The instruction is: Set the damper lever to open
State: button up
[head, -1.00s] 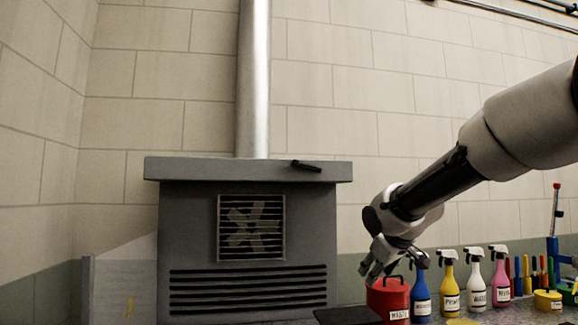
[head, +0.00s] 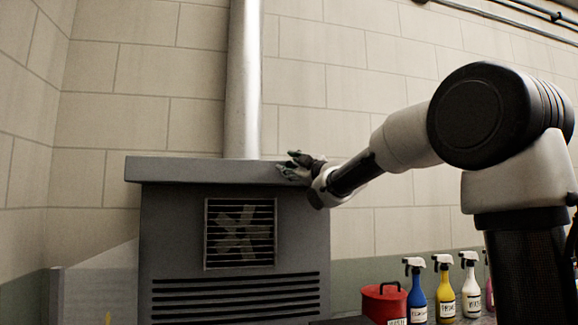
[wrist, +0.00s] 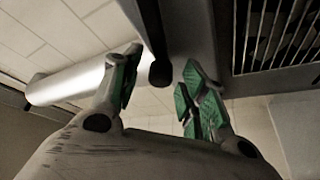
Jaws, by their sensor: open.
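The damper lever (wrist: 157,45) is a dark bar with a rounded end. In the wrist view it runs down from the top, between my gripper's two green-padded fingers, with a gap on each side. I cannot tell how deep it sits between them. My gripper (head: 292,165) is open at the front right edge of the grey cabinet's top slab (head: 180,172). In the head view my gripper and wrist hide most or all of the lever. My gripper also fills the lower wrist view (wrist: 162,82).
A metal duct (head: 242,80) rises from the cabinet. A fan grille (head: 240,233) and louvre slots are on its front.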

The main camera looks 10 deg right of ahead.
jog(key=shift+w+a+r, duration=0.15)
jog(key=shift+w+a, duration=0.1)
jog(key=shift+w, duration=0.2)
grip_shut()
